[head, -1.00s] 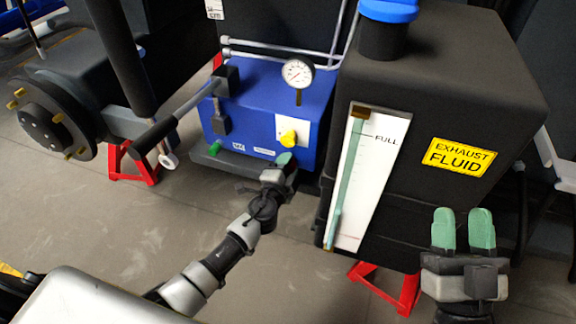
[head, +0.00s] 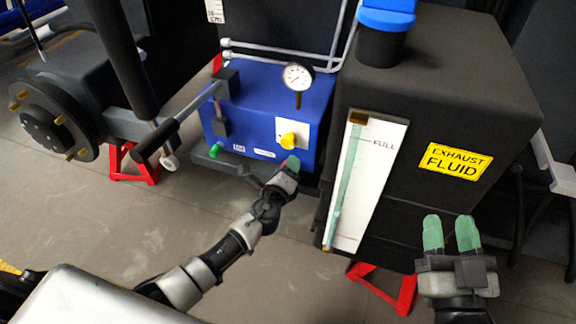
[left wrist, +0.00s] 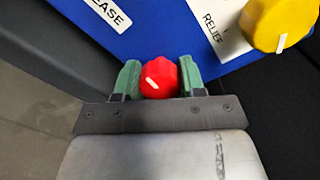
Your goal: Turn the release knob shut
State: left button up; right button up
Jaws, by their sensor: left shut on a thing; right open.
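The red release knob (left wrist: 160,78) sits between my left gripper's green fingers in the left wrist view. A white line on the knob's face runs aslant. A cut-off label ending in "EASE" (left wrist: 108,12) is on the blue panel above it. My left gripper (left wrist: 159,82) is shut on the red knob. In the head view the left gripper (head: 291,163) is at the lower right edge of the blue pump box (head: 262,105), and its fingers mostly hide the knob. My right gripper (head: 453,234) is open and empty in front of the black tank.
A yellow relief knob (head: 289,140) is just above my left gripper. A gauge (head: 298,77), a green knob (head: 215,150) and a black-gripped lever (head: 155,141) are also on the box. The black fluid tank (head: 450,80) stands close on the right. Red stands are on the floor.

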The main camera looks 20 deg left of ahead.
pick_arm(q)
jog(key=m+p, duration=0.1)
jog(key=m, duration=0.3)
jog(key=shift+m, duration=0.3)
pick_arm(e)
jog(key=f+g, duration=0.2)
jog(key=f+g+h, duration=0.1)
jog(key=shift+w+d+f, duration=0.1)
jog(key=shift+w+d, duration=0.05)
jog(key=shift+d, duration=0.1)
pick_arm(q)
jog(key=m+p, duration=0.2)
jog(key=m, duration=0.3)
jog(key=m+p, duration=0.2)
jog(key=m, duration=0.3)
jog(key=shift+f+m+y, duration=0.1)
jog(key=shift+m+y, duration=0.2)
jog(key=shift+f+m, duration=0.1)
jog(key=shift+m, duration=0.6)
pick_arm(e)
jog(key=s+d+f+g+h, duration=0.3)
jog(key=s+d+f+g, duration=0.1)
jog(key=s+f+g, duration=0.5)
jog(key=shift+d+f+m+g, duration=0.15)
jog(key=shift+f+m+g, duration=0.15)
jog(key=shift+f+g, duration=0.65)
jog(key=shift+r+g, duration=0.25)
jog(key=shift+r, duration=0.05)
pick_arm(q)
jog(key=shift+s, duration=0.1)
